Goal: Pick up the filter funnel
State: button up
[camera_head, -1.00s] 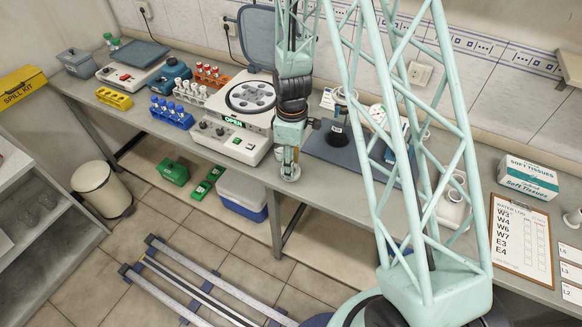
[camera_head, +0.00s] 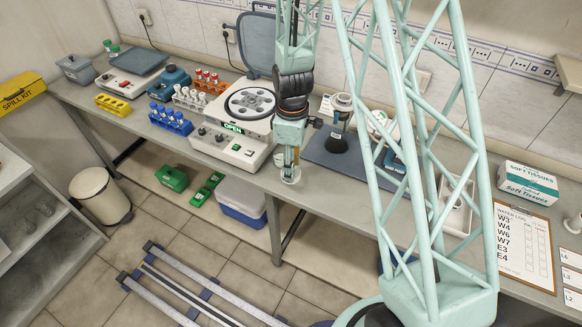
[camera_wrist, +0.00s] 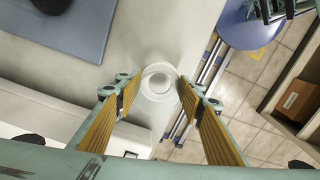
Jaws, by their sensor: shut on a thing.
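The filter funnel shows as a pale round rim with a ring inside it, between my fingertips in the wrist view (camera_wrist: 158,84). My gripper (camera_wrist: 155,92) is shut on it, with one yellow-padded finger on each side. In the head view my gripper (camera_head: 289,172) points down at the bench's front edge, right of the centrifuge. There a small pale, partly see-through piece of the funnel (camera_head: 290,177) shows at the fingertips. Its stem is hidden. I cannot tell the gap between it and the bench.
The centrifuge (camera_head: 238,133) stands left of my gripper, its lid up. A dark flat mat (camera_head: 320,156) with a dark-bottomed flask (camera_head: 337,135) lies to the right. A clipboard (camera_head: 524,245) and a tissue box (camera_head: 528,183) are farther right. Floor rails (camera_head: 185,290) lie below.

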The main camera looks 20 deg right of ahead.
jog(key=s+r+b, duration=0.1)
jog(key=s+b, duration=0.1)
jog(key=s, duration=1.3)
jog(key=shift+d+r, duration=0.2)
jog(key=shift+d, duration=0.25)
